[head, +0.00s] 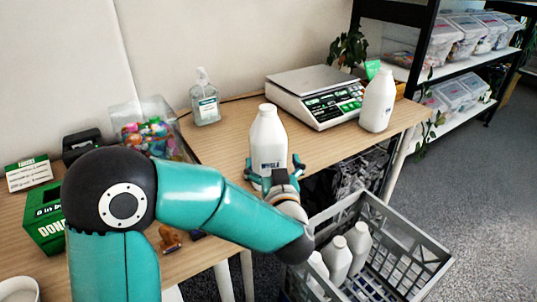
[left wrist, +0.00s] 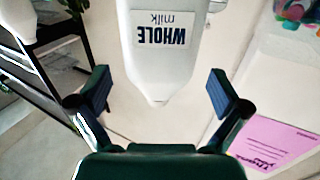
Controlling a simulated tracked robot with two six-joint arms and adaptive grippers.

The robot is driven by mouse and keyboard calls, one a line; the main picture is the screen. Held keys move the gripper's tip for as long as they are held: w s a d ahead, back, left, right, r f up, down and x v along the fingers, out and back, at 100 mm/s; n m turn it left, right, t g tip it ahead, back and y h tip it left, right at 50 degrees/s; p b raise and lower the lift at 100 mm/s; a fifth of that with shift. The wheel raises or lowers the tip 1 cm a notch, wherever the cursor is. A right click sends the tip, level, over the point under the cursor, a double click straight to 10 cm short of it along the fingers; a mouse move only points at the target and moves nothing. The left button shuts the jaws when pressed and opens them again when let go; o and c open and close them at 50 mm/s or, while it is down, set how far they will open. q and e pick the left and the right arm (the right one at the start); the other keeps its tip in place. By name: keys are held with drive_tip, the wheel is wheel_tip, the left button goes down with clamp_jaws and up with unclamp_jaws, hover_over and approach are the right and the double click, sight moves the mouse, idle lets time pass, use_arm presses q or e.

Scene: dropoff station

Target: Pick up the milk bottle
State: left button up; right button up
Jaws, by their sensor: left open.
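A white milk bottle (head: 268,135) stands upright near the front edge of the wooden table. In the left wrist view the bottle (left wrist: 160,65) appears upside down, with a "WHOLE milk" label. My left gripper (head: 273,170) is open at the near side of this bottle, low on its body. In the left wrist view its two fingers (left wrist: 157,93) stand apart to either side of the bottle, with visible gaps. A second white bottle (head: 377,100) stands right of the scale. My right gripper is not in view.
A grey crate (head: 430,262) with several white bottles (head: 338,262) stands below the table edge. A scale (head: 315,96) is behind the bottle. A sanitizer bottle (head: 205,104), a clear bin (head: 150,112) and a green donation box (head: 45,222) are to the left.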

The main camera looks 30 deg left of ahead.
use_arm(q)
drive_tip(key=shift+x, duration=3.85)
drive_tip(key=shift+r, duration=0.2)
drive_tip(key=c, duration=0.8)
